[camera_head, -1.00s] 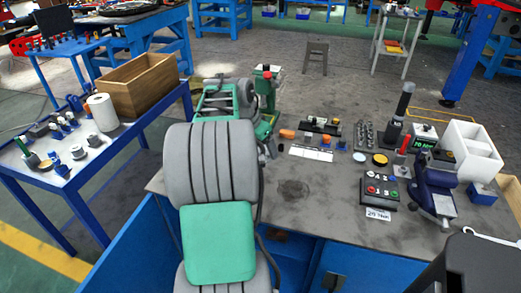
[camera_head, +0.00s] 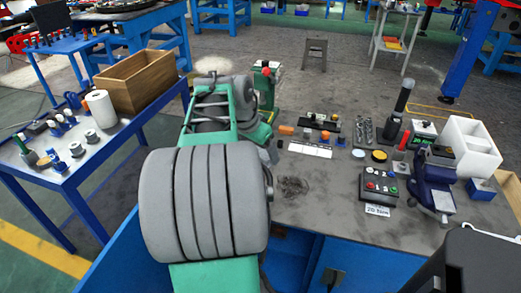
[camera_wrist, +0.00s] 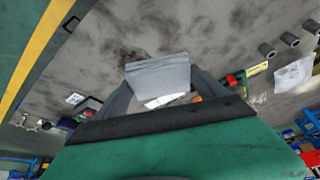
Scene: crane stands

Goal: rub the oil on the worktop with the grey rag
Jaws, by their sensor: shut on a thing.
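My gripper (camera_wrist: 160,82) is shut on the grey rag (camera_wrist: 158,72), which shows as a pale grey block between the two fingers in the wrist view. The oil is a dark patch (camera_head: 292,186) on the bare front part of the grey worktop (camera_head: 310,222) in the head view. In the wrist view a dark smudge (camera_wrist: 130,54) shows just beyond the rag's upper left edge. I cannot tell whether the rag touches the worktop. In the head view my large grey and green arm links hide the gripper and rag.
Right of the oil are a black button box (camera_head: 378,188) and a blue vise (camera_head: 435,180). Behind it lies a white card (camera_head: 310,150) with small parts. A white bin (camera_head: 470,148) stands at the right. A side table (camera_head: 75,165) with a wooden box (camera_head: 137,80) is at left.

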